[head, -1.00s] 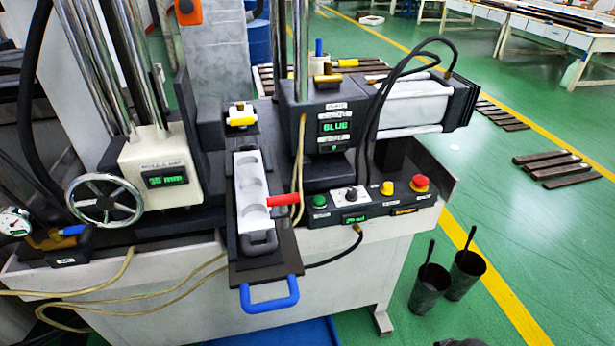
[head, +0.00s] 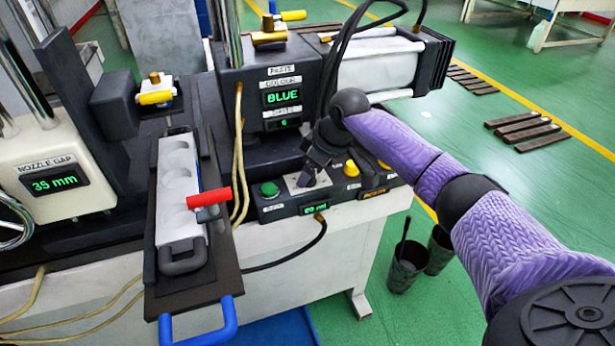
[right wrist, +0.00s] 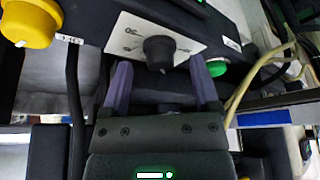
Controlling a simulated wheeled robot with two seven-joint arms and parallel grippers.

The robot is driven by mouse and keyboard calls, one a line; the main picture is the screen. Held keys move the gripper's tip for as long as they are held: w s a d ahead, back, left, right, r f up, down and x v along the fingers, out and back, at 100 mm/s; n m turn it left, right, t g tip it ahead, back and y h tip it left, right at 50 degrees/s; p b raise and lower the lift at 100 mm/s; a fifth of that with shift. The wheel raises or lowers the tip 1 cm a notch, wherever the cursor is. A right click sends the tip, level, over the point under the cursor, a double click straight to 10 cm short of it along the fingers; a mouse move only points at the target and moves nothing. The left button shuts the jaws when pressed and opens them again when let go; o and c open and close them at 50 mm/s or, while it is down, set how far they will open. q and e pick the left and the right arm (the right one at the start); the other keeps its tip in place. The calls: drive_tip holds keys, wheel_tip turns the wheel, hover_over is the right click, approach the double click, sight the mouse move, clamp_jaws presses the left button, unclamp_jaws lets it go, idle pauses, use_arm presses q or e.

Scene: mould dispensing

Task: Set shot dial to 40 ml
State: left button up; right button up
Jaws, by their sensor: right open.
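The shot dial is a dark round knob on a white plate on the front control panel. In the right wrist view the dial (right wrist: 159,50) sits between the two fingertips of my right gripper (right wrist: 160,75), which is open around it, with gaps at both sides. In the head view my right gripper (head: 316,163) is over the panel and partly covers the dial (head: 307,181). The small green shot display (head: 315,208) below it seems to read 20 ml. My left gripper is not in view.
A green button (head: 269,190) is left of the dial; a yellow button (head: 351,168) is to the right, close to my gripper. A mould (head: 178,190) with a red handle lies on the slide. The colour display (head: 282,96) reads BLUE. Hoses hang above the panel.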

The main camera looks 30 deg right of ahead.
drive_tip(key=shift+w+a+f, duration=0.1)
drive_tip(key=shift+w+f, duration=0.05)
drive_tip(key=shift+f, duration=0.25)
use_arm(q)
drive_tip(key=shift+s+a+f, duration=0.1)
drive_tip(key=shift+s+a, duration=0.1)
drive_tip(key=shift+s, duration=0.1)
use_arm(e)
drive_tip(key=shift+c, duration=0.2)
